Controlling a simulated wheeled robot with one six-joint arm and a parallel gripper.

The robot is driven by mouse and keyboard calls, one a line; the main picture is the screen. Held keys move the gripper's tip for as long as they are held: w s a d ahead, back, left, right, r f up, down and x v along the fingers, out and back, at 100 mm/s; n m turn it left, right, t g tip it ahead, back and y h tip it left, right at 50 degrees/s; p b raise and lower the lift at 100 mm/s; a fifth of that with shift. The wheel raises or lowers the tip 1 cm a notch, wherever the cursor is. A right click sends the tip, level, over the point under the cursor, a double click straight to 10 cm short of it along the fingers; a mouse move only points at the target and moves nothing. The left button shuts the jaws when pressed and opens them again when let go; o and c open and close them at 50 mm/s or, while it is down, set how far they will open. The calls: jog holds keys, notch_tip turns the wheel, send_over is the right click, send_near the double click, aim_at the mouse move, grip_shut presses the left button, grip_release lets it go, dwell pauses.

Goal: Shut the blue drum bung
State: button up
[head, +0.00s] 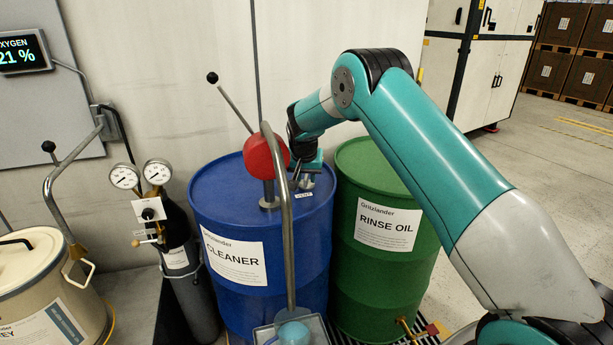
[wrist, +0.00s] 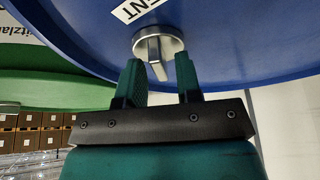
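The blue drum (head: 215,265) carries a CLEANER label and stands left of the green drum. Its bung (wrist: 172,43) is a round silver cap with a raised flat tab, beside a white label ending in "ENT" in the wrist view. My gripper (wrist: 159,62) is open, one teal finger to each side of the tab, with visible gaps between tab and fingers. In the head view my gripper (head: 308,174) is low over the right side of the blue drum's top, and it partly hides the bung. I cannot tell how far the bung is turned.
A pump with a red ball (head: 265,156) and bent grey pipe (head: 286,225) rises from the blue drum, left of my gripper. The green RINSE OIL drum (head: 385,260) stands close on the right. A gas cylinder (head: 190,285) with two gauges stands left. A wall is behind.

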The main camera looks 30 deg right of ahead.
dwell(0.3)
jog(key=n, duration=0.1)
jog(key=n+y+p, duration=0.1)
jog(key=n, duration=0.1)
jog(key=n+p, duration=0.1)
jog(key=shift+s+d+r+n+t+y, duration=0.1)
jog(key=shift+d+r+n+t+y, duration=0.05)
jog(key=shift+r+n+t+y, duration=0.2)
jog(key=s+a+b+v, duration=0.1)
jog(key=b+v, duration=0.2)
jog(key=v, duration=1.4)
jog(key=s+a+f+n+g+y, duration=0.1)
jog(key=s+a, duration=0.3)
jog(key=s, duration=0.6)
jog(key=s+a+f+n+y, duration=0.1)
jog(key=s+a, duration=0.4)
jog(key=s, duration=0.6)
jog(key=shift+s+a+f+n+g+b, duration=0.2)
jog(key=shift+f+n+g+b, duration=0.15)
jog(key=shift+f+n, duration=0.3)
